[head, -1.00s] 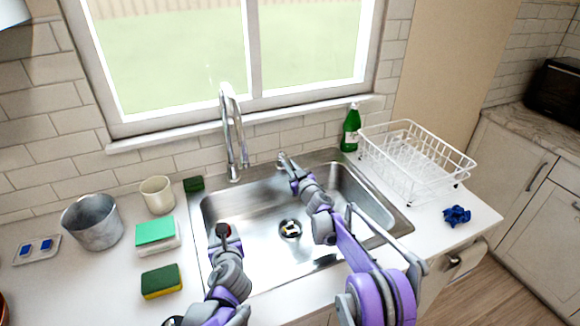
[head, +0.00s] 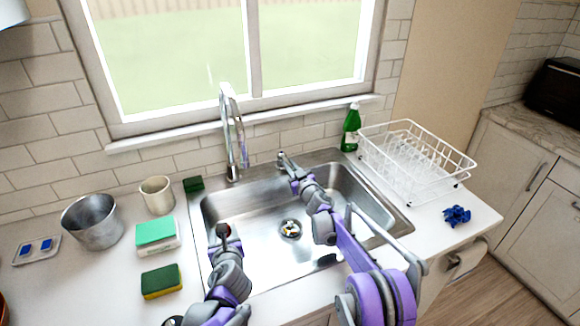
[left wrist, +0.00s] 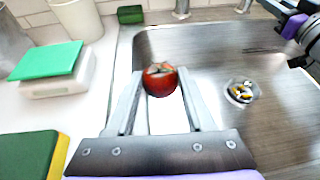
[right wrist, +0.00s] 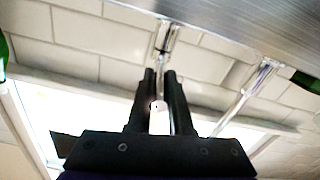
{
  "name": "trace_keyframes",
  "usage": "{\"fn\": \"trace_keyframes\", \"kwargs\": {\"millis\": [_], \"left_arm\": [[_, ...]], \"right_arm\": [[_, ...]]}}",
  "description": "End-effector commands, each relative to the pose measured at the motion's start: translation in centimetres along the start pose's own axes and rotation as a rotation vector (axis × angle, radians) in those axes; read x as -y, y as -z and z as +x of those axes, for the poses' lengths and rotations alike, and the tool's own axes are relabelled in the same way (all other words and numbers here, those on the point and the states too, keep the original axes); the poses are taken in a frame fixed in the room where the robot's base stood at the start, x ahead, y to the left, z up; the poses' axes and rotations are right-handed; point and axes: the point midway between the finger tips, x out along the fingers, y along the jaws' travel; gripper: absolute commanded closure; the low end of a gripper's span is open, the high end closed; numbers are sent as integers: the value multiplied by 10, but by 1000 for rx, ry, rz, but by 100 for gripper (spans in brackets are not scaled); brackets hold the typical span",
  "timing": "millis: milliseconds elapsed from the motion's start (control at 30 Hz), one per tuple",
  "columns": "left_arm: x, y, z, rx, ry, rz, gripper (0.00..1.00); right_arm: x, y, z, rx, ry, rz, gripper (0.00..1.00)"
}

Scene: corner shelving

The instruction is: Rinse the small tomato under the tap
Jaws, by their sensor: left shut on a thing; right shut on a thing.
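The small red tomato (left wrist: 160,79) is between the fingers of my left gripper (left wrist: 159,88), over the left side of the sink (head: 272,255). In the head view the left gripper (head: 224,236) mostly hides it. The curved chrome tap (head: 232,125) stands behind the basin; I cannot make out a water stream. The tap's separate handle (right wrist: 165,38) stands at the back rim, right of the spout in the head view. My right gripper (head: 290,172) is at this handle, shut on it; its fingers (right wrist: 158,85) partly hide the contact.
A drain (head: 290,229) with small bits in it lies mid-basin. Left of the sink stand sponges (head: 161,281), a cream cup (head: 157,195) and a metal pot (head: 93,222). Right are a green bottle (head: 351,128), a white dish rack (head: 415,165) and a blue cloth (head: 457,215).

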Motion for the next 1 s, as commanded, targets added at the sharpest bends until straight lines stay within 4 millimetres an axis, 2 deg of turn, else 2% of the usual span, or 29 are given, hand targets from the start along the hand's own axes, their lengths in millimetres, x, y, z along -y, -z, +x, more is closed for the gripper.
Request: {"fn": "trace_keyframes", "kwargs": {"millis": [67, 300, 367, 533, 867, 900, 1000], "left_arm": [[0, 3, 0, -1, 0, 0, 99], [-5, 46, 8, -20, -3, 6, 99], [-6, 52, 10, -22, -3, 6, 99], [-6, 57, 11, -24, -4, 7, 99], [-6, 56, 10, -23, -4, 7, 99], [-6, 56, 10, -23, -4, 7, 99], [-6, 56, 10, -23, -4, 7, 99]], "right_arm": [[-1, -1, 0, 0, 3, 0, 100], [-8, -9, 0, -16, 84, 1, 100], [-11, -8, 0, -23, 116, 1, 100], [-16, -5, 1, -37, 186, 0, 100], [-16, -4, 1, -38, 196, -1, 100], [-16, -4, 1, -38, 196, -1, 74], [-16, -4, 1, -38, 196, -1, 56]]}}
